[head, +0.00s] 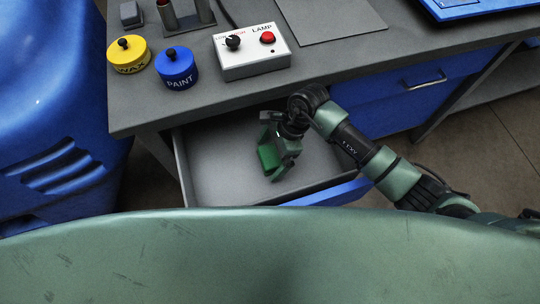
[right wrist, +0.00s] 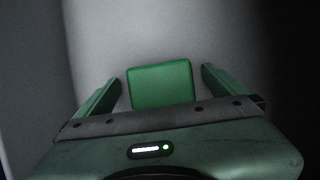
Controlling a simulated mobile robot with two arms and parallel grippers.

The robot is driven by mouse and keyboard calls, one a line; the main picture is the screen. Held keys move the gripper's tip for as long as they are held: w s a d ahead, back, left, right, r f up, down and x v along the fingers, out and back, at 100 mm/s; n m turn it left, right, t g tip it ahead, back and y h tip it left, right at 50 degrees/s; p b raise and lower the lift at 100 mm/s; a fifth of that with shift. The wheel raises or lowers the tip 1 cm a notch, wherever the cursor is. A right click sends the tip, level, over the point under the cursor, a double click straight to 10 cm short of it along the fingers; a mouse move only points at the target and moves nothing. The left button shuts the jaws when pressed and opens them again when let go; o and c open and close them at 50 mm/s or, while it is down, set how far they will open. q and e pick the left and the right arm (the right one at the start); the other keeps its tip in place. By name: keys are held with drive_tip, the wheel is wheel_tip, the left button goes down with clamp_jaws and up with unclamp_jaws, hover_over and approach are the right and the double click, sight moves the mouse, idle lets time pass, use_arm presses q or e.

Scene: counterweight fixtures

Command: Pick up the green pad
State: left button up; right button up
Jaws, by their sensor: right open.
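The green pad (right wrist: 161,86) lies in the open drawer, between the fingers of my right gripper in the right wrist view. In the head view the pad (head: 268,157) shows partly, with the gripper covering the rest of it. My right gripper (head: 273,160) reaches down into the drawer and is open. In the right wrist view its two fingers (right wrist: 160,88) stand one on each side of the pad, with a gap at each side. I cannot tell how far the fingertips are above the drawer floor. My left gripper is not in view.
The open drawer (head: 220,178) has low walls around my gripper, and the grey countertop (head: 350,58) overhangs its back. On the counter stand a yellow WAX pot (head: 128,58), a blue PAINT pot (head: 177,72) and a white lamp box (head: 252,60). The drawer's left part is clear.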

drive_tip(key=c, duration=1.4)
wheel_tip(320, 180, up, 28)
drive_tip(key=b, duration=0.1)
drive_tip(key=shift+b, duration=0.35)
drive_tip(key=o, duration=0.7)
drive_tip(key=c, duration=0.5)
drive_tip(key=shift+f, duration=0.1)
drive_tip(key=shift+c, duration=0.2)
